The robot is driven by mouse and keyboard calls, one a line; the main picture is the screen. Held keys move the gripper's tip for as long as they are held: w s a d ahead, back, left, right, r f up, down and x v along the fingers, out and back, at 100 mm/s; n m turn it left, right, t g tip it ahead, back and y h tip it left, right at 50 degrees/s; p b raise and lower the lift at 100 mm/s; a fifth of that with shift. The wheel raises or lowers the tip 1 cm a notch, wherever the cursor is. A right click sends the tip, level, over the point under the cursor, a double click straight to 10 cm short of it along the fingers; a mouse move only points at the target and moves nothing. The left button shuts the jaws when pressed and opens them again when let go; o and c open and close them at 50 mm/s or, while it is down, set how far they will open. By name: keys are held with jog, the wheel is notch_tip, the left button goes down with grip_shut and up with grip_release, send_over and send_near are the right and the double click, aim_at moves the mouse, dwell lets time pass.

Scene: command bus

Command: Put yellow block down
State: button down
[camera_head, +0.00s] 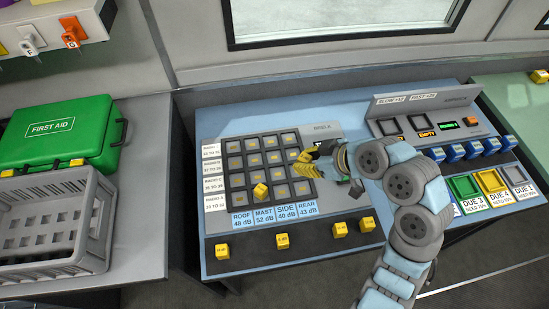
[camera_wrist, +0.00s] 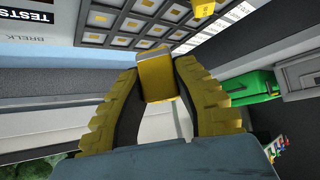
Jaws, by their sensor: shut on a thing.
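My gripper (camera_head: 310,163) is over the right side of the grey gridded panel (camera_head: 224,181) in the head view. In the wrist view my gripper (camera_wrist: 158,85) is shut on a yellow block (camera_wrist: 158,78), which sits between the yellow ribbed fingertips. The panel's square cells, with yellow centres, show beyond it. Whether the held block touches the panel I cannot tell. Another yellow block (camera_head: 260,191) stands on the panel in its front row; a yellow block (camera_wrist: 204,8) also shows at the top of the wrist view.
Several yellow blocks (camera_head: 282,241) stand spaced along the dark front strip (camera_head: 250,251). Blue labels (camera_head: 264,215) line the panel's front. At right is a console with a row of blue blocks (camera_head: 454,152) and coloured trays (camera_head: 463,187). A green first aid case (camera_head: 60,135) and grey crate (camera_head: 55,222) are at left.

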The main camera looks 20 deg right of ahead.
jog(key=w+a+f, duration=0.2)
jog(key=w+f, duration=0.2)
jog(key=w, duration=0.4)
send_near(268, 153)
jog(key=w+a+p, duration=0.1)
jog(key=w+a, duration=0.1)
jog(key=shift+w+a+r, duration=0.1)
jog(key=shift+w+a, duration=0.15)
jog(key=shift+w, duration=0.15)
jog(key=shift+w+a+f, duration=0.1)
jog(key=shift+w+f, duration=0.25)
jog(key=shift+f, duration=0.15)
jog(key=shift+w+f, duration=0.1)
jog(key=shift+f, duration=0.3)
jog(key=shift+f+p, duration=0.6)
jog(key=shift+f, duration=0.55)
jog(key=shift+f+b, duration=0.2)
jog(key=shift+b, duration=0.1)
jog(key=c, duration=1)
grip_release()
jog(key=shift+o, duration=0.2)
